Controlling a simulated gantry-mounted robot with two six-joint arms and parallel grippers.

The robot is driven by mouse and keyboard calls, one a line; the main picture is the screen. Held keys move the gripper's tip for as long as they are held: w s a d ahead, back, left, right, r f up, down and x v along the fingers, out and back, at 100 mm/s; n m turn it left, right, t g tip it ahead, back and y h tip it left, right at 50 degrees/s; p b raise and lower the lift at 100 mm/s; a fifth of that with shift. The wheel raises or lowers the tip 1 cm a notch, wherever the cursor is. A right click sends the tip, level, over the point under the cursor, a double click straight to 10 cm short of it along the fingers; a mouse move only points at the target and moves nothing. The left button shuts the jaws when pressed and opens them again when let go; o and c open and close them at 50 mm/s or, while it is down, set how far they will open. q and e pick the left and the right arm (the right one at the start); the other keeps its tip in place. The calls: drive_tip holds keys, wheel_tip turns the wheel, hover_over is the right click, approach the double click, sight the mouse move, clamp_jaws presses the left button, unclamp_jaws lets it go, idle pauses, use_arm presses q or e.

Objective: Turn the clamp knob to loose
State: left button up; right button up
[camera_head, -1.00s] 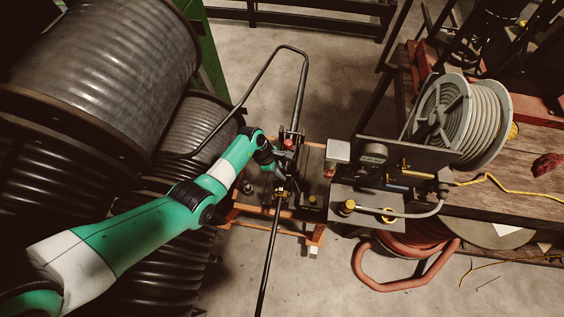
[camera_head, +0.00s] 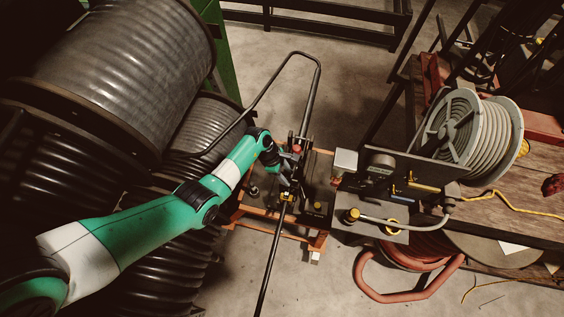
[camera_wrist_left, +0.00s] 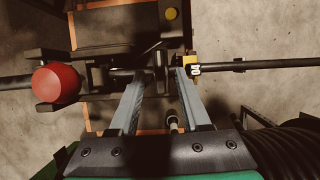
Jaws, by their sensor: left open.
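My left gripper (camera_head: 288,182) is over the clamp fixture (camera_head: 318,180) on the orange-framed stand. In the left wrist view its two grey fingers (camera_wrist_left: 159,82) are spread apart. A dark bar-shaped handle (camera_wrist_left: 151,74) lies between and just beyond the fingertips; I cannot tell whether they touch it. I cannot tell for sure if this handle is the clamp knob. A red ball knob (camera_wrist_left: 57,84) sits left of the fingers; it also shows in the head view (camera_head: 297,149). A yellow collar (camera_wrist_left: 191,68) on the black hose (camera_wrist_left: 265,64) is by the right fingertip. My right gripper is out of view.
Large black hose reels (camera_head: 120,75) stand close on the left under my arm. A bench with a grey hose reel (camera_head: 470,130) and a plate with fittings (camera_head: 370,220) is at the right. A red hose (camera_head: 390,297) lies on the floor below.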

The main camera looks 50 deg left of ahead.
use_arm(q)
drive_tip(key=p+v, duration=0.3)
drive_tip(key=v, duration=0.7)
